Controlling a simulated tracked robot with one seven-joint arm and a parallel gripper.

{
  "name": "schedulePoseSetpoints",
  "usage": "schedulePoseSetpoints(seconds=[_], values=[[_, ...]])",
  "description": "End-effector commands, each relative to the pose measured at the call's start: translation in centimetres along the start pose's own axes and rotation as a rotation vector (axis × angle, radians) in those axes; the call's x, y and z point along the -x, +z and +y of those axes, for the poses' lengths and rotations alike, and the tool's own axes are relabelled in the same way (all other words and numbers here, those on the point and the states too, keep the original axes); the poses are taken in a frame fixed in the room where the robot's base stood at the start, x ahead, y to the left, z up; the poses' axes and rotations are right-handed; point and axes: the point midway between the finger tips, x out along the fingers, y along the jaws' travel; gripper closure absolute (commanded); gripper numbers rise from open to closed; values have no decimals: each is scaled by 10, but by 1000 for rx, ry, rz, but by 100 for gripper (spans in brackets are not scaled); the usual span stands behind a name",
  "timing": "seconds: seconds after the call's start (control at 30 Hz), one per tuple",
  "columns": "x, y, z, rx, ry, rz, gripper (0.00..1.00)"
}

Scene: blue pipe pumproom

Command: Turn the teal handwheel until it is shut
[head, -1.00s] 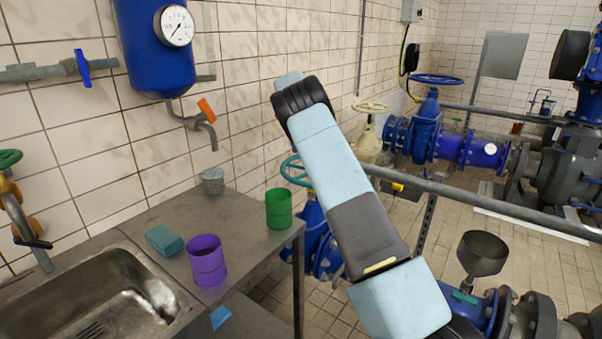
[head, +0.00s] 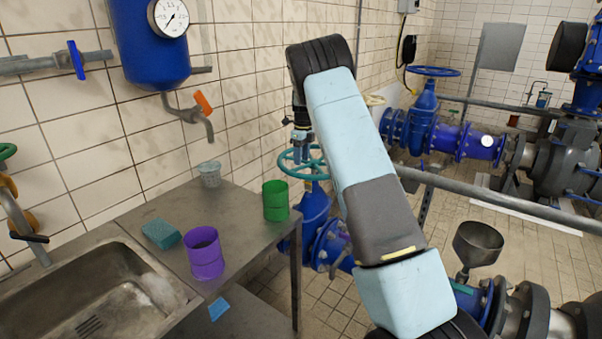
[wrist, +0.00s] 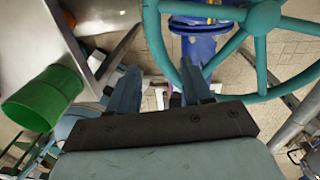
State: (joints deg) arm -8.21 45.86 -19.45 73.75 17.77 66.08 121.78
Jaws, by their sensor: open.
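The teal handwheel (head: 283,166) sits on a blue valve, just right of the bench. My gripper (head: 302,146) points down at the wheel, over its far side. In the wrist view the wheel (wrist: 262,18) fills the upper right, with its hub and spokes showing. My open gripper (wrist: 160,78) has its two fingers apart at the left part of the rim. The right finger overlaps the rim in the picture. I cannot tell whether it touches. My forearm hides the right edge of the wheel in the head view.
A green cup (head: 276,203), purple cup (head: 204,255), teal sponge (head: 160,235) and grey cup (head: 209,174) stand on the metal bench (head: 245,238). A grey pipe (head: 480,204) runs across at right. The tiled wall is close behind the wheel.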

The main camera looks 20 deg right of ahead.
Motion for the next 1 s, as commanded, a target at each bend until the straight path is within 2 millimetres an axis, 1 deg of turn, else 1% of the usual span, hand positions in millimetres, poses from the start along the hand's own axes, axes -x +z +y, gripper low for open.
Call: schedulePoseSetpoints(seconds=[0.03, 0.1, 0.2, 0.4, 0.6, 0.83, 0.87, 1.0], values=[[-10, 0, 0, 0, 2, 2, 50], [-23, 0, 0, -1, 2, 2, 50], [-38, 0, 0, -1, 2, 1, 50], [-60, 0, 0, -1, 1, 1, 50], [-67, 0, 0, -1, 1, 0, 50], [-68, 0, 0, -1, 1, 0, 50], [-68, 0, 0, -1, 1, 0, 52], [-67, 0, 0, -1, 1, 0, 66]])
